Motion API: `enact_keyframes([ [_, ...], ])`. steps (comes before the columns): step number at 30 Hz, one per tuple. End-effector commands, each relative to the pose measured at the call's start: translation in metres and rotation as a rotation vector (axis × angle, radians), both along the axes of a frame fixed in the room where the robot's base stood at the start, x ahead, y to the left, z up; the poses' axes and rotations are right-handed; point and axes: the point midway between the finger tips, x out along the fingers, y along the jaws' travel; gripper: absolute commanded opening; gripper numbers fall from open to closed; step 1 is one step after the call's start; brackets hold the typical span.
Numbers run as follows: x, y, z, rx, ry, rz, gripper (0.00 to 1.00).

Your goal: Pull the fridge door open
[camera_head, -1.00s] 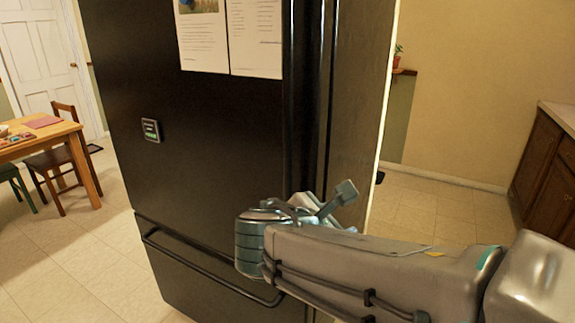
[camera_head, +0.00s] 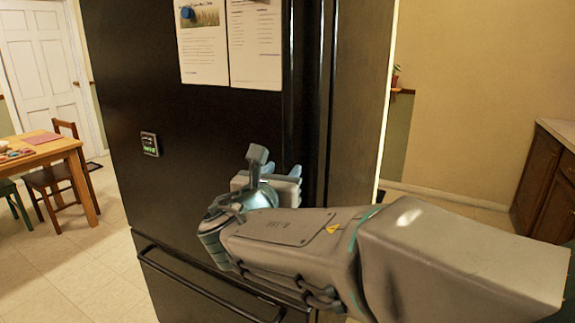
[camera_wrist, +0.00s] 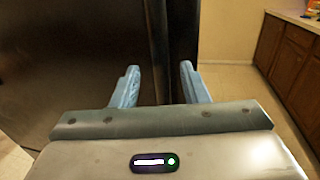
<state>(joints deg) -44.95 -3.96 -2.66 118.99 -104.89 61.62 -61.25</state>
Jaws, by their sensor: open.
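The black fridge (camera_head: 190,130) fills the middle of the head view. Its upper door carries papers and a small display panel, and a vertical edge runs down its right side. A lower drawer has a horizontal bar handle (camera_head: 200,288). My gripper (camera_head: 283,170) is in front of the upper door, near its right edge, partly hidden by my own wrist. In the wrist view the two blue fingers (camera_wrist: 160,82) are apart, with the fridge's dark vertical edge or handle (camera_wrist: 157,45) seen between them. I cannot tell whether they touch it.
A wooden table (camera_head: 45,152) with chairs stands at the left, before a white door (camera_head: 38,60). Brown cabinets (camera_head: 545,180) stand at the right. Tiled floor lies open on both sides of the fridge.

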Motion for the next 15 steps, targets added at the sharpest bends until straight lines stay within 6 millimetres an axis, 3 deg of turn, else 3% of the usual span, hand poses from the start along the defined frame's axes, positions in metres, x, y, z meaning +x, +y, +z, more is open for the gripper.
enact_keyframes([
  [6,0.031,-0.009,0.000,0.000,0.001,-0.001,0.40],
  [15,0.041,-0.012,0.000,0.000,0.000,0.000,0.40],
])
